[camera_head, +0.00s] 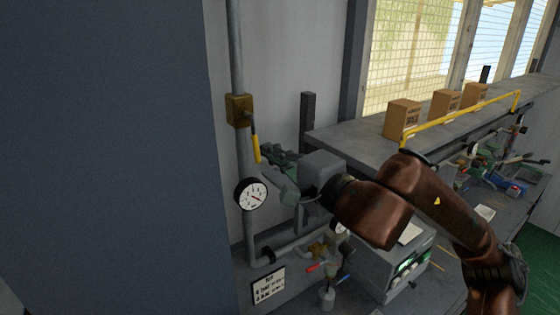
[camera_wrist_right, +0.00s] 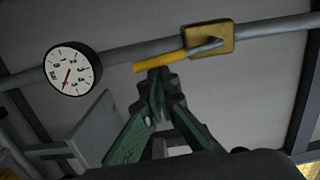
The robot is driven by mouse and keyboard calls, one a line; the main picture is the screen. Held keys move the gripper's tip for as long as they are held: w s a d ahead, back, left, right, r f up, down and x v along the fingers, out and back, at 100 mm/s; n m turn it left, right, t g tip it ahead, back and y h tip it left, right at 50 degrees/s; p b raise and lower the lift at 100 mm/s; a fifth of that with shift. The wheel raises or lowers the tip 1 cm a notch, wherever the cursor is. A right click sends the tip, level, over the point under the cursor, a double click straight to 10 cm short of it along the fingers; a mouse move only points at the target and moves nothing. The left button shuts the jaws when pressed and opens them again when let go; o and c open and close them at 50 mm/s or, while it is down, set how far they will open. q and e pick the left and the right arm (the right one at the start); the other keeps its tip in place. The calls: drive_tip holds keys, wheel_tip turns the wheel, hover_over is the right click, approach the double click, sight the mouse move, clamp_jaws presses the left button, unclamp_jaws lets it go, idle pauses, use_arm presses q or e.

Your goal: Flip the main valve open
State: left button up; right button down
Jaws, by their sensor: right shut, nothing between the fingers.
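The main valve is a brass block (camera_head: 239,110) on a vertical grey pipe, with a yellow lever (camera_head: 255,148) hanging down and slightly right from it. In the right wrist view the brass block (camera_wrist_right: 209,38) and yellow lever (camera_wrist_right: 160,62) show beyond my fingertips. My right gripper (camera_head: 264,157) has green fingers and is shut and empty. Its tips (camera_wrist_right: 157,76) are close beside the free end of the lever; I cannot tell whether they touch it. My left gripper is in neither view.
A round pressure gauge (camera_head: 251,194) sits on the pipe below the valve. Smaller red and blue handles (camera_head: 315,267) and a sign (camera_head: 268,286) are lower down. A grey shelf (camera_head: 350,143) with several cardboard boxes (camera_head: 403,119) and a yellow rail (camera_head: 460,120) stands right.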

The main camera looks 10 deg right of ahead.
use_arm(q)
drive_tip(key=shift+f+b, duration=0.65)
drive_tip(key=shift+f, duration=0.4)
use_arm(e)
drive_tip(key=shift+s+a+f+m, duration=0.15)
drive_tip(key=shift+a+m, duration=0.2)
drive_tip(key=shift+m, duration=0.25)
